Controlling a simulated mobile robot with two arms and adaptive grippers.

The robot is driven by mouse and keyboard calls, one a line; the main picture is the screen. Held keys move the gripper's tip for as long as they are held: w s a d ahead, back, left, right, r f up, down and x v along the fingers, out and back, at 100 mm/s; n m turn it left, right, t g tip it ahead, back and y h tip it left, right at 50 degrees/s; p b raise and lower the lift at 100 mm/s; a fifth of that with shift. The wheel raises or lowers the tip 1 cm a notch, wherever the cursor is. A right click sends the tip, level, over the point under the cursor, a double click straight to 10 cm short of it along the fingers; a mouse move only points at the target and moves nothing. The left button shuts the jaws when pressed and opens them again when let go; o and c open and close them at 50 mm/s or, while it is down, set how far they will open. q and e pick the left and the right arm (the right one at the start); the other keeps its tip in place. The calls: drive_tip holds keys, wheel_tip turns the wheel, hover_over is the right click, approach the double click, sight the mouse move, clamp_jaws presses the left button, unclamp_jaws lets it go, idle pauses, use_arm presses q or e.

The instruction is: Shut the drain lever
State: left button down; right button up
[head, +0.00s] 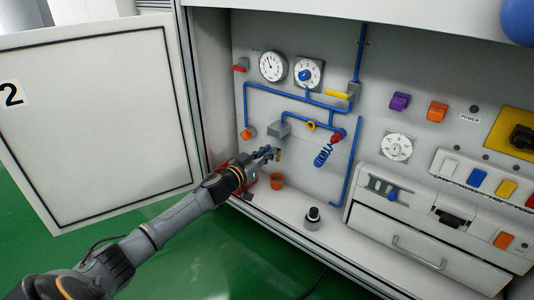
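My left gripper (265,154) reaches in from the lower left to the back panel, below a grey box (280,129) on a blue pipe. A small dull-yellow piece (277,155), which may be the drain lever, shows right at its fingertips. The fingers hide part of that spot, so I cannot tell whether they touch it or how far apart they are. My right gripper is out of view.
Other handles are a red lever (240,68) and a yellow lever (338,95). A black-topped knob (312,217) stands on the floor ledge. The open cabinet door (100,120) is at left; a drawer unit (420,245) is at right.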

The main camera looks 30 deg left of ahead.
use_arm(q)
drive_tip(key=m+p, duration=0.1)
drive_tip(key=d+m+p, duration=0.1)
drive_tip(key=m, duration=0.1)
drive_tip(key=m+p, duration=0.2)
drive_tip(key=shift+d, duration=0.3)
drive_tip(key=f+m, duration=0.1)
drive_tip(key=m, duration=0.3)
drive_tip(key=d+f+m, duration=0.1)
drive_tip(key=m, duration=0.3)
drive_tip(key=d+f+m, duration=0.1)
drive_tip(key=m, duration=0.4)
drive_tip(key=shift+s+d+f, duration=0.1)
drive_tip(key=shift+s+f, duration=0.05)
drive_tip(key=shift+f, duration=0.2)
idle(0.4)
drive_tip(key=c, duration=1.4)
unclamp_jaws()
drive_tip(key=shift+o, duration=0.2)
